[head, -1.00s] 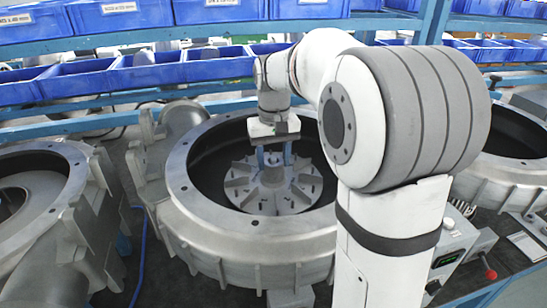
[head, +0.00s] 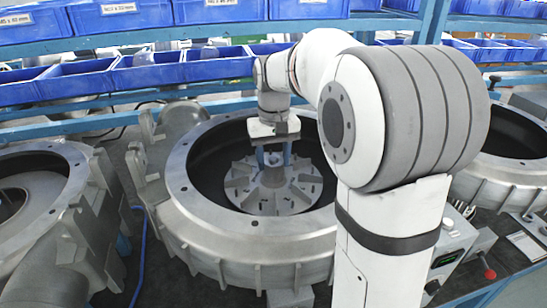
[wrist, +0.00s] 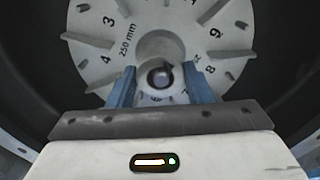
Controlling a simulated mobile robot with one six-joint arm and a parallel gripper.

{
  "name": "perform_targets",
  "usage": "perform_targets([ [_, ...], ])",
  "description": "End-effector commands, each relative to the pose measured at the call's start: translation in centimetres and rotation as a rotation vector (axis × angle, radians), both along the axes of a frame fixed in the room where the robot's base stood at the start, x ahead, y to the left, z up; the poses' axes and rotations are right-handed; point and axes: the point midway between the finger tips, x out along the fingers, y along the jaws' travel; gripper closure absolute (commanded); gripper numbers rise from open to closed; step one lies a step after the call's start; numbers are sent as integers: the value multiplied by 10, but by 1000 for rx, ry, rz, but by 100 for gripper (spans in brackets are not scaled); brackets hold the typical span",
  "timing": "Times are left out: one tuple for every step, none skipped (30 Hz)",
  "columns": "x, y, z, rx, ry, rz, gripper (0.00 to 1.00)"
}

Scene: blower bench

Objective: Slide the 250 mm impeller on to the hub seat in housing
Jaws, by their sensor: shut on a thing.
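The 250 mm impeller (head: 300,190) is a pale grey disc with radial vanes. It lies face up inside the round opening of the middle housing (head: 180,196). In the wrist view the impeller (wrist: 213,52) shows a "250 mm" mark and numbers around its face. My gripper (head: 273,158) reaches down into the housing from above. In the wrist view my gripper (wrist: 160,86) has its two blue fingers shut on the impeller's central boss. A dark round centre shows between the fingers. The hub seat is hidden beneath the impeller, and I cannot tell how deep the impeller sits.
Another housing (head: 40,165) stands at the left, and part of a third (head: 500,180) shows at the right behind my arm. Blue bins (head: 85,82) line the shelf at the back. A control box with a red-knobbed lever (head: 488,272) is at the lower right.

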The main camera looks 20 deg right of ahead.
Motion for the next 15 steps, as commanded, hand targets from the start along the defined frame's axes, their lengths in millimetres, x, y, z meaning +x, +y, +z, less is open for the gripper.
perform_targets([
  [0, 1, 1, 0, -1, 0, 78],
  [0, 1, 1, 0, -1, 0, 78],
  [0, 1, 1, 0, -1, 0, 78],
  [0, 1, 1, 0, -1, 0, 78],
  [0, 1, 0, 0, -1, 0, 78],
  [0, 1, 0, 0, -1, 0, 78],
  [0, 1, 0, 0, -1, 0, 78],
  [0, 1, 0, 0, -1, 0, 78],
  [0, 1, -1, 0, -1, 0, 78],
  [0, 1, -1, 0, -1, 0, 78],
  [0, 1, -2, 0, -1, 0, 78],
  [0, 1, -2, 0, -1, 0, 78],
  [0, 1, -3, 0, -1, 0, 78],
  [0, 1, -3, 0, -1, 0, 78],
  [0, 1, -3, 0, -1, 0, 78],
])
